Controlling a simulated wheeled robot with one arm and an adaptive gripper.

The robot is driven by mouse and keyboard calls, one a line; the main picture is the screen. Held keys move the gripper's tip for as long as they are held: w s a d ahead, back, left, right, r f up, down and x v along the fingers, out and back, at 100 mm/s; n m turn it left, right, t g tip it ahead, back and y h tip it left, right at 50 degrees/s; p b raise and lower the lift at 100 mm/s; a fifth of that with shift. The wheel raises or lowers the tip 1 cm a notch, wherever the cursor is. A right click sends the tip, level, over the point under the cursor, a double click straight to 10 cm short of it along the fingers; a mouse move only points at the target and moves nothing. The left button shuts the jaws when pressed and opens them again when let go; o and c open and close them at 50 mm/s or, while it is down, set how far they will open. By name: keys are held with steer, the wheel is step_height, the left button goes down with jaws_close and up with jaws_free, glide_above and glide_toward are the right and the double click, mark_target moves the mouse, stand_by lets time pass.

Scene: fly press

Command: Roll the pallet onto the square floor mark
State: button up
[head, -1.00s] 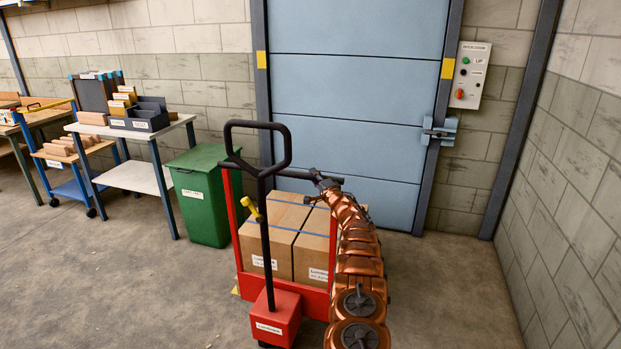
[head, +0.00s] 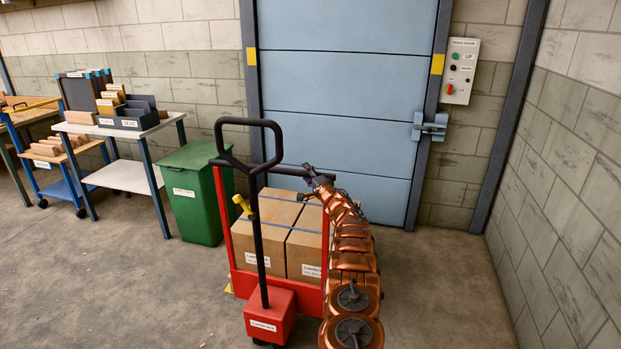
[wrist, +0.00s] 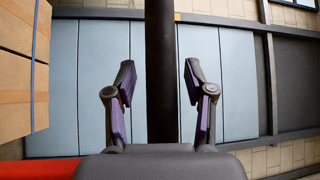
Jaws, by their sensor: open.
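The red pallet truck (head: 268,318) stands before the blue door, with a tall black loop handle (head: 259,238) and two taped cardboard boxes (head: 267,231) on it. The pallet under them is hidden. A black crossbar (head: 290,171) runs along the top of the red frame. My gripper (head: 318,178) is at the right part of this bar. In the wrist view my gripper (wrist: 160,95) is open, with the black bar (wrist: 160,60) between its fingers and a gap on each side.
A green bin (head: 197,200) stands just left of the truck. A bench with trays (head: 125,177) and a blue cart (head: 68,190) are farther left. The closed blue door (head: 345,80) is behind; a block wall (head: 570,190) bounds the right. Floor in the left front is clear.

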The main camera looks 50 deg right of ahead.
steer(key=shift+s+d+f, duration=0.1)
steer(key=shift+s+d, duration=0.05)
steer(key=shift+s, duration=0.15)
steer(key=shift+s+f, duration=0.1)
steer(key=shift+s, duration=0.05)
steer(key=shift+s+a, duration=0.25)
steer(key=shift+a, duration=0.05)
steer(key=shift+s+a+f, duration=0.1)
steer(key=shift+s+a, duration=0.15)
steer(key=shift+s, duration=0.35)
steer(key=v, duration=0.9)
steer(key=shift+s, duration=0.15)
steer(key=shift+a, duration=0.1)
